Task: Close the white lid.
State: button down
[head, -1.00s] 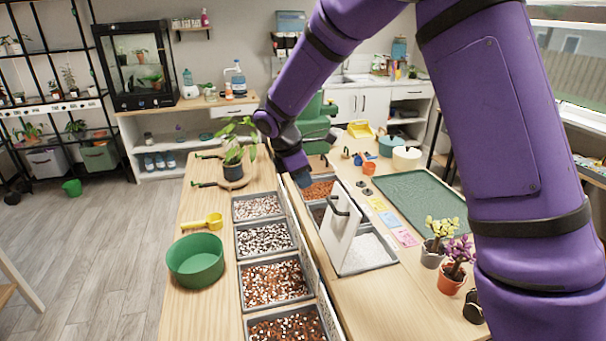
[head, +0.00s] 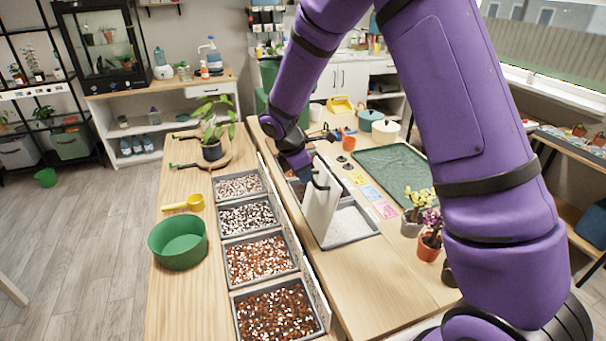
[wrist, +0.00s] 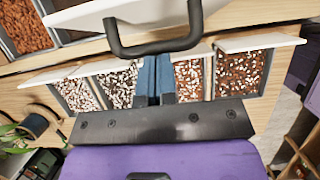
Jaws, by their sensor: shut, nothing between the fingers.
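The white lid (head: 318,208) stands steeply open over a grey bin of white grains (head: 349,224) on the right table. Its black handle (head: 320,178) is on the side facing away from the grains. In the wrist view the lid (wrist: 225,12) crosses the top, with the handle (wrist: 155,46) hanging just beyond my fingertips. My gripper (wrist: 157,62) is shut and empty, its blue fingers together. In the head view my gripper (head: 302,170) is beside the lid's upper far-left edge. I cannot tell whether it touches the lid or handle.
A row of bins with grainy mixes (head: 262,259) lies left of a low divider. A green bowl (head: 178,242), yellow scoop (head: 184,203) and potted plant (head: 212,147) stand further left. A green mat (head: 394,170) and small potted plants (head: 430,245) are at right.

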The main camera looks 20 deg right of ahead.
jog(key=shift+d, duration=0.2)
jog(key=shift+d+y, duration=0.3)
jog(key=shift+d, duration=0.1)
jog(key=shift+d, duration=0.2)
jog(key=d+f+y, duration=0.4)
jog(key=d+y, duration=0.4)
jog(key=d, duration=0.5)
jog(key=shift+d+f+y, duration=0.95)
jog(key=shift+d+f, duration=0.35)
jog(key=shift+f, duration=0.5)
jog(key=shift+d+f+y, duration=0.9)
jog(key=shift+d+f, duration=0.35)
jog(key=shift+f, duration=0.5)
jog(key=shift+d+f+y, duration=0.95)
jog(key=shift+d+f, duration=0.35)
jog(key=shift+f, duration=0.5)
